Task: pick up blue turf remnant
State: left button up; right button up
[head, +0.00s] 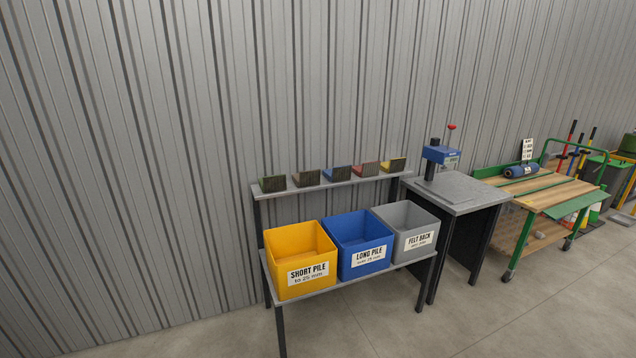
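A small blue roll (521,170) lies on the wooden top of a green-framed cart (545,192) at the right. A white card (527,149) with dark print stands behind it. A small blue piece with a dark block (337,173) sits in the middle of a row on the narrow grey shelf (300,187). I cannot tell from this distance which of the two blue things is the turf remnant. Neither of my grippers is in view.
Yellow (283,238), blue (342,230) and grey (389,210) bins stand on a lower shelf, labelled SHORT PILE, LONG PILE and FELT BACK. A blue press (440,154) stands on a grey table (457,190). Long-handled tools (571,138) stand beyond the cart. Front floor is clear.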

aim_at(337, 174)
jog(key=i+l+z, duration=0.1)
jog(key=i+z, duration=0.15)
jog(key=i, duration=0.3)
jog(key=i+z, duration=0.25)
jog(key=i, duration=0.3)
